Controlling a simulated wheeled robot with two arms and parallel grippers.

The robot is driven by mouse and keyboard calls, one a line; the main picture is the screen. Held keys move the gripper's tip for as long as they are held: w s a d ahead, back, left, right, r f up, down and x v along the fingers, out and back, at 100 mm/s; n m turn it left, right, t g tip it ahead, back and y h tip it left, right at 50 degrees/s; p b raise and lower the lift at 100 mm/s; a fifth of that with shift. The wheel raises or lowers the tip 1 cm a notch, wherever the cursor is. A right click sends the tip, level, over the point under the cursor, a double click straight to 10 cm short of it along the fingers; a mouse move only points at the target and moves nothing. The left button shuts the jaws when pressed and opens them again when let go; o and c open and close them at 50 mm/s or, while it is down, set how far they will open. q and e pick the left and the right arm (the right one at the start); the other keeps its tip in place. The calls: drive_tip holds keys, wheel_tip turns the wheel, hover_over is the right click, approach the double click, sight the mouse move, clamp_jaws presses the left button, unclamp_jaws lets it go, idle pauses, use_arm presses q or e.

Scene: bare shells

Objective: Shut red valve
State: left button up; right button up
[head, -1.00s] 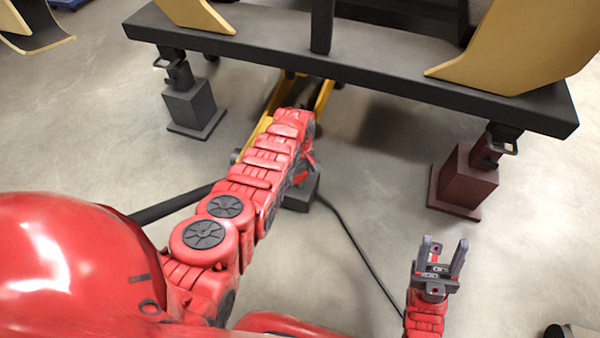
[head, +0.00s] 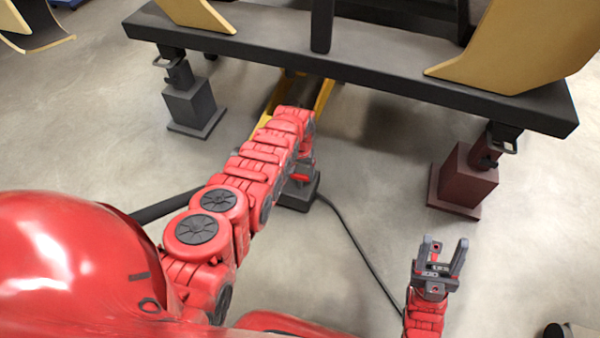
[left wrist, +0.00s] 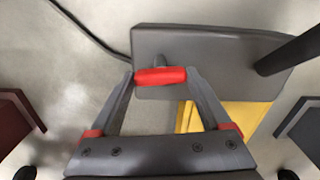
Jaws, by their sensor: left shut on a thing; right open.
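The red valve handle (left wrist: 160,77) is a short red bar on a grey stem, set on a dark grey box (left wrist: 215,60) in the left wrist view. My left gripper (left wrist: 161,79) is shut on the bar, with a fingertip at each end of it. The bar lies across the picture, roughly along the box's long side. In the head view the box (head: 298,197) shows below my left arm, which largely hides the gripper and handle. My right gripper (head: 440,262) is open and empty at the lower right, away from the box.
A black cable (head: 362,250) runs from the box across the floor, and a thick dark bar (head: 165,206) reaches it from the left. A yellow frame (head: 322,97) lies beyond. A long black beam (head: 350,70) rests on grey (head: 192,105) and dark red (head: 462,182) stands.

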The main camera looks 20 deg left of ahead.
use_arm(q)
drive_tip(key=shift+m, duration=0.8)
drive_tip(key=o, duration=1.2)
